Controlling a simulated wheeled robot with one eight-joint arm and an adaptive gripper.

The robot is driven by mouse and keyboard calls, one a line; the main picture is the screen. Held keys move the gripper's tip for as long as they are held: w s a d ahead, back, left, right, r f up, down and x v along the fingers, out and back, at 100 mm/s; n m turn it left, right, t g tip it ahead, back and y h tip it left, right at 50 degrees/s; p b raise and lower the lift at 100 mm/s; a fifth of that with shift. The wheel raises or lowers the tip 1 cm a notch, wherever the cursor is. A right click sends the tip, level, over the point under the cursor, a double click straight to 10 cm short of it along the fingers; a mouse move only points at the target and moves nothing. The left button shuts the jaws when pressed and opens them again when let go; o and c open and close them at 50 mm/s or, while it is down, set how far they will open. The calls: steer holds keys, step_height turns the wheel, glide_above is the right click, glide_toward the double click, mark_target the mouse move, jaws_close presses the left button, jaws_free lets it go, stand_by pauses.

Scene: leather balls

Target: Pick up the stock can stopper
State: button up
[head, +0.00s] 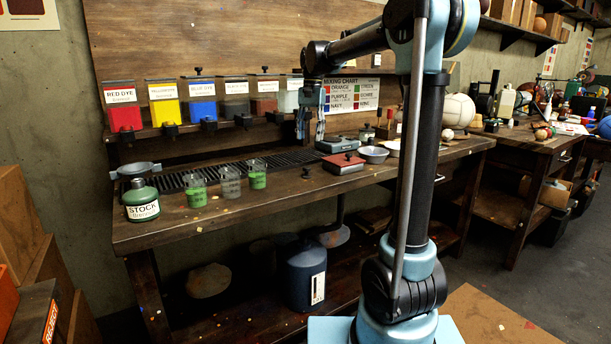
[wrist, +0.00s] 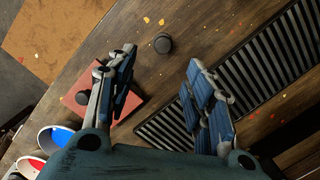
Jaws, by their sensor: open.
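My gripper (head: 310,136) hangs above the bench, pointing down. In the wrist view my gripper (wrist: 161,60) is open and empty, with its fingers wide apart and not touching the stopper.
The red box (head: 342,164) with a dark knob sits close to the stopper and partly behind a finger in the wrist view. A slotted black grate (wrist: 255,75) runs along the bench. Green-filled cups (head: 196,190) stand left. Bench around the stopper is clear.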

mark_target(307, 167)
steer(key=f, duration=0.5)
steer(key=s+f, duration=0.1)
steer(key=f, duration=0.1)
steer(key=shift+a+f, duration=0.2)
steer(key=shift+f, duration=0.2)
steer(key=shift+s+a+f, duration=0.1)
steer(key=shift+a+f, duration=0.1)
steer(key=shift+f, duration=1.1)
steer(key=shift+s+a+f, duration=0.1)
steer(key=shift+a+f, duration=0.1)
steer(key=shift+f, duration=1.05)
steer(key=c, duration=0.8)
